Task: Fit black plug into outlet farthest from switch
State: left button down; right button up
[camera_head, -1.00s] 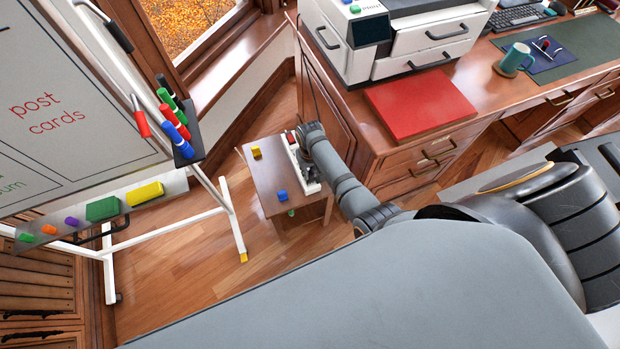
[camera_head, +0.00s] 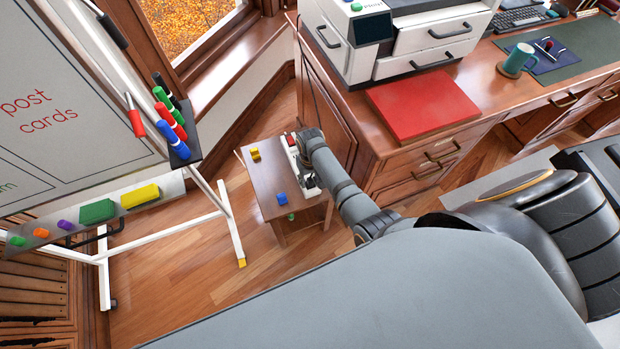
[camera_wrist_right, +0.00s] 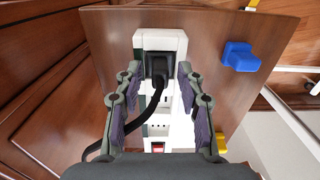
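A white power strip (camera_head: 292,155) lies on a small wooden table, its red switch (camera_head: 291,139) at the far end. In the right wrist view the black plug (camera_wrist_right: 158,67) sits upright over the end of the strip opposite the red switch (camera_wrist_right: 158,147); whether it is fully seated I cannot tell. Its black cord (camera_wrist_right: 145,108) runs down and left. My right gripper (camera_wrist_right: 159,70) is open, its fingers on either side of the plug with visible gaps. In the head view my arm partly hides the strip. My left gripper is not in view.
A blue block (camera_head: 282,198) and a yellow block (camera_head: 255,153) are on the small table (camera_head: 265,180). The whiteboard stand (camera_head: 232,225) is to the left, the desk with a red folder (camera_head: 423,105) to the right. Bare floor lies in front.

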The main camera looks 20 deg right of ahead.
aim_at(310, 179)
notch_tip(310, 179, up, 12)
jog(key=p, duration=0.2)
jog(key=shift+r, duration=0.2)
jog(key=shift+f, duration=0.1)
jog(key=s+f, duration=0.1)
jog(key=f, duration=0.2)
jog(key=s+d+f+p, duration=0.1)
jog(key=s+f, duration=0.1)
jog(key=f, duration=0.2)
jog(key=s+f, duration=0.1)
jog(key=f, duration=0.2)
jog(key=shift+s+d+f, duration=0.25)
jog(key=shift+s+f, duration=0.1)
jog(key=shift+f, duration=0.05)
jog(key=s+d+f+p, duration=0.1)
jog(key=s+d+f, duration=0.1)
jog(key=s+f, duration=0.7)
jog(key=s+d+f, duration=0.1)
jog(key=s+f, duration=0.2)
jog(key=s, duration=0.4)
jog(key=s+d+f+p, duration=0.1)
jog(key=s+f, duration=0.3)
jog(key=s, duration=0.4)
jog(key=s+d+f+t, duration=0.1)
jog(key=s+d+f, duration=0.2)
jog(key=s, duration=0.5)
jog(key=shift+s+f+n+h+p, duration=0.25)
jog(key=shift+f+n+h+p, duration=0.05)
jog(key=shift+f+n+h, duration=0.1)
